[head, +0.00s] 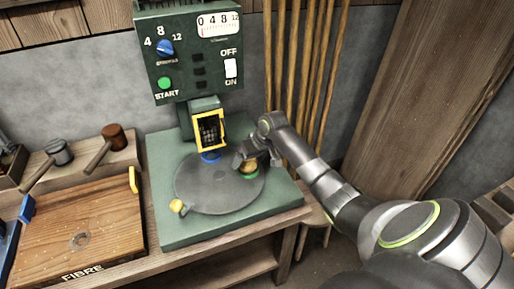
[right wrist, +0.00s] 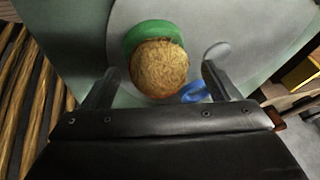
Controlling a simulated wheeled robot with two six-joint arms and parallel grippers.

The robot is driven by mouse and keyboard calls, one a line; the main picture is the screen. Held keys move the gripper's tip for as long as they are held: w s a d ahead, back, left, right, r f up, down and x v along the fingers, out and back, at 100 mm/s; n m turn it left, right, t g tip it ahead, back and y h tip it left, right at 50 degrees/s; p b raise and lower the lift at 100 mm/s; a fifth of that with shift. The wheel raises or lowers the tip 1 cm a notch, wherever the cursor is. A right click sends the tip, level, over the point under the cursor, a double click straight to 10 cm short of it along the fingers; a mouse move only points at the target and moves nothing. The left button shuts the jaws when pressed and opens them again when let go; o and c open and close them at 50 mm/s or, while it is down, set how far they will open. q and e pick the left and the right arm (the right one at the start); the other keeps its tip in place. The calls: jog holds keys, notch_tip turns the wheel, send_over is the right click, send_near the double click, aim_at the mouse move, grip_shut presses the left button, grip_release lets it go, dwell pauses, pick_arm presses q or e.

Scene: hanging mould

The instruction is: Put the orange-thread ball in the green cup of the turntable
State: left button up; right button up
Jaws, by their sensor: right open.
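The grey round turntable (head: 215,195) sits on the green machine base. The green cup (head: 251,177) is at its right side and also shows in the right wrist view (right wrist: 146,33). The ball (right wrist: 158,68), wound with golden-orange thread, is at the green cup and covers part of it; in the head view the ball (head: 248,166) shows just above the green rim. I cannot tell how deep it sits. My right gripper (right wrist: 160,85) is open, its fingers apart on both sides of the ball with gaps. My left gripper is not in view.
A blue cup (head: 210,157) is at the turntable's back, under a yellow-framed window (head: 209,131). A yellow part (head: 178,206) is at its front left. The control panel (head: 190,55) stands behind. A wooden tray (head: 82,225) and mallets (head: 58,152) are left; poles (head: 305,75) stand behind right.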

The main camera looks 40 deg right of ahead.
jog(key=v, duration=1.7)
jog(key=shift+a+f, duration=0.1)
